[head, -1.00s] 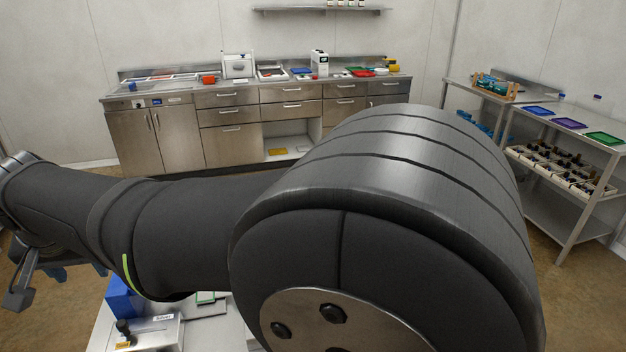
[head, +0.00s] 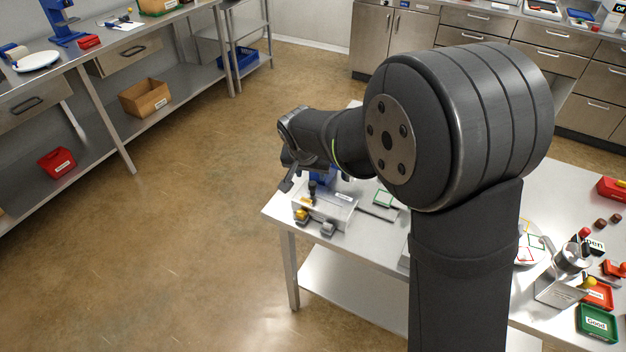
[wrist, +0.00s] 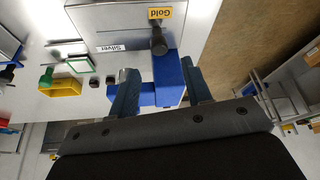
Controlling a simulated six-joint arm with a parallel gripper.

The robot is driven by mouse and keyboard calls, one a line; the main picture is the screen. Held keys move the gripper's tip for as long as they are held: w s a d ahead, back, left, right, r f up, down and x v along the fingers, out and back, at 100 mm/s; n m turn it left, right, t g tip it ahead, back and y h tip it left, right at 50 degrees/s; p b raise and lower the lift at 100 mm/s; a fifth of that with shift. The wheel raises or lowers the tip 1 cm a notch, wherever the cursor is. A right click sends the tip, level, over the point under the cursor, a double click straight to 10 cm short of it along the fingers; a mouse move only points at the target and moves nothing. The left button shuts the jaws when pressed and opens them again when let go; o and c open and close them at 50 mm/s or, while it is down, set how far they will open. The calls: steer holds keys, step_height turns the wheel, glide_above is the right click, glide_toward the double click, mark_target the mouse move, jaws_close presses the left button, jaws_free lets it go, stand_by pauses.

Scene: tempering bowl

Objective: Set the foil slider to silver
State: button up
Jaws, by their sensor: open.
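The foil slider is a pale metal box (head: 335,205) at the table's left end, with a black upright knob (head: 312,188). In the wrist view the box (wrist: 115,20) carries a yellow Gold label (wrist: 160,13) and a white Silver label (wrist: 110,48). The knob (wrist: 158,42) stands close to the Gold label. My gripper (wrist: 160,85) is open and empty, its two fingers apart. The knob shows ahead of the gap between them, not clasped. In the head view my gripper (head: 287,180) hangs by the box, its fingertips partly unclear.
A blue block (wrist: 170,78) stands beside the box, showing between my fingers. A green-framed piece (wrist: 80,65) and a yellow bin (wrist: 62,88) lie nearby. A bowl-like metal device (head: 572,258) and a green Good tray (head: 597,322) stand at the table's right.

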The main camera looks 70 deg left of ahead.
mark_target(313, 183)
steer(key=x, duration=0.6)
steer(key=shift+c, duration=0.3)
